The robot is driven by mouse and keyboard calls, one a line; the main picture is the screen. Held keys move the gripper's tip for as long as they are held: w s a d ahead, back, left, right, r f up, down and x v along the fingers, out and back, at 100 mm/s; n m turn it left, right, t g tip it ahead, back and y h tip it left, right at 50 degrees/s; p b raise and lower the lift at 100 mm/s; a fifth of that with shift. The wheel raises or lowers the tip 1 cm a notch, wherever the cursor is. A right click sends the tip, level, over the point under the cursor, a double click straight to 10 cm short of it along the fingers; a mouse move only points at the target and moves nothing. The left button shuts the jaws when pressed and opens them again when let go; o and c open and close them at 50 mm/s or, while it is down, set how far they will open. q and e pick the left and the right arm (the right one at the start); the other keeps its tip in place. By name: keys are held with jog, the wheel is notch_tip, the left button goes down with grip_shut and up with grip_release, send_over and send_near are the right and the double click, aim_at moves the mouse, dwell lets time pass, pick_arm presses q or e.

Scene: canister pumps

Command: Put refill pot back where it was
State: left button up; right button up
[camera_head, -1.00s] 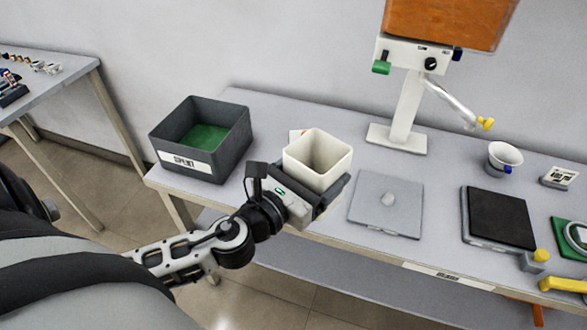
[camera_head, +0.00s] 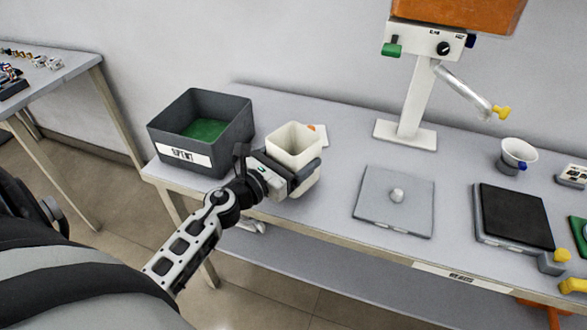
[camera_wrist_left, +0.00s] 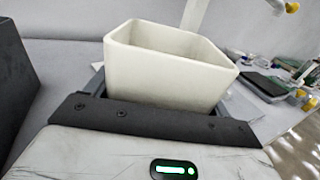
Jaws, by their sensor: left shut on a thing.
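The refill pot (camera_head: 296,141) is a cream, square, open-topped pot, and it looks empty. My left gripper (camera_head: 291,176) is shut on it, with a dark finger along its side. The pot is upright near the table's front edge, right of the dark bin. I cannot tell whether its base touches the table. In the left wrist view the pot (camera_wrist_left: 165,70) rises above the gripper's dark edge, and its lower part is hidden. My right gripper is not in view.
A dark grey bin (camera_head: 175,150) with a green bottom stands left of the pot. A white card with an orange mark (camera_head: 317,133) lies behind the pot. A grey lid with a knob (camera_head: 395,212), a stand (camera_head: 408,134), a white cup (camera_head: 517,154) and a black-topped plate (camera_head: 515,217) are to the right.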

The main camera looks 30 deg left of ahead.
pick_arm(q)
notch_tip(320, 180, down, 2)
jog(key=shift+f+b, duration=0.2)
jog(key=shift+b, duration=0.15)
jog(key=shift+r, duration=0.1)
jog(key=shift+f, duration=0.2)
jog(key=o, duration=1.3)
jog(key=shift+c, duration=0.2)
jog(key=shift+d+r, duration=0.1)
jog(key=shift+r, duration=0.15)
jog(key=s, duration=0.2)
jog(key=s+b, duration=0.1)
jog(key=s, duration=0.1)
jog(key=s+a, duration=0.1)
jog(key=s, duration=0.1)
jog(key=shift+s+f+b, duration=0.15)
jog(key=shift+f+b, duration=0.2)
jog(key=s, duration=0.2)
jog(key=s+b, duration=0.1)
jog(key=s+a, duration=0.1)
jog(key=s, duration=0.1)
jog(key=shift+s+r+b, duration=0.25)
jog(key=shift+s+b, duration=0.05)
jog(key=shift+s, duration=0.05)
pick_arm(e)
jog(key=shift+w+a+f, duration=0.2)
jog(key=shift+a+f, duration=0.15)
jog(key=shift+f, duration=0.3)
